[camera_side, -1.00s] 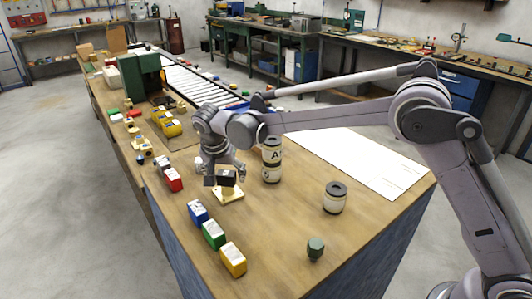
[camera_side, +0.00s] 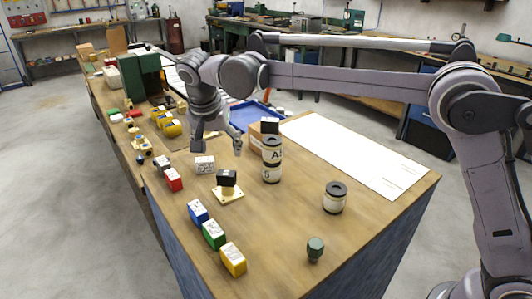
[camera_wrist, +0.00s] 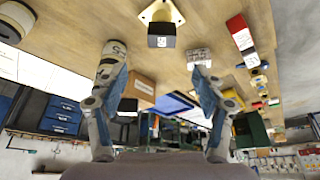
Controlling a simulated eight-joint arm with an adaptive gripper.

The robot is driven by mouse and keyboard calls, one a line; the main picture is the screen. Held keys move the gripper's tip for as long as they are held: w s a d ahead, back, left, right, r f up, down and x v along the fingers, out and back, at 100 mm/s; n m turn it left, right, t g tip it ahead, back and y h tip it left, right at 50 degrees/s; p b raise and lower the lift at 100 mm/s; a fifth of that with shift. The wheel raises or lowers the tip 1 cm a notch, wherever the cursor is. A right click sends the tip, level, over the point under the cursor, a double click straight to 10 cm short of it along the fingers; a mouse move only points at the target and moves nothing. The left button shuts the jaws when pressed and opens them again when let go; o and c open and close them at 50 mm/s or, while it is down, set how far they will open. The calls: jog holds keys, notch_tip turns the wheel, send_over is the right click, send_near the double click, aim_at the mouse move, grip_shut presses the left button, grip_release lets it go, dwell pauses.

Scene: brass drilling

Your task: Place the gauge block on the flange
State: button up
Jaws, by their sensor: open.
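The flange (camera_side: 231,196), a pale yellow square plate with a raised middle, lies on the wooden bench. A dark block (camera_side: 227,178), apparently the gauge block, rests on top of the flange's raised middle. In the wrist view the dark block (camera_wrist: 162,41) also shows on the flange (camera_wrist: 175,15). My gripper (camera_side: 219,148) is open and empty, above and behind the flange, its fingers apart and clear of the block. Its two fingers (camera_wrist: 158,80) stand wide apart in the wrist view.
A white marked block (camera_side: 204,165) lies just behind the flange. Stacked cans (camera_side: 271,171) stand to its right, with a cardboard box (camera_side: 258,134) behind them. Blue, green and yellow blocks (camera_side: 214,235) line the front left. A single can (camera_side: 335,198) and free bench lie right.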

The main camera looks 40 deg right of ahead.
jog(key=s+d+r+n+y, duration=0.1)
jog(key=s+d+r+n, duration=0.15)
jog(key=s+d, duration=0.45)
jog(key=s+d+f+n+t, duration=0.1)
jog(key=s+d+f+n, duration=0.1)
jog(key=s, duration=0.4)
jog(key=s+d+f+n+t+y, duration=0.1)
jog(key=s+d+f+n, duration=0.1)
jog(key=s+d, duration=0.4)
jog(key=s+d+f+n+t+y, duration=0.1)
jog(key=s+d+f+n+t, duration=0.1)
jog(key=s+d+f, duration=0.2)
jog(key=s, duration=0.3)
jog(key=shift+s+f, duration=0.15)
jog(key=shift+f, duration=0.15)
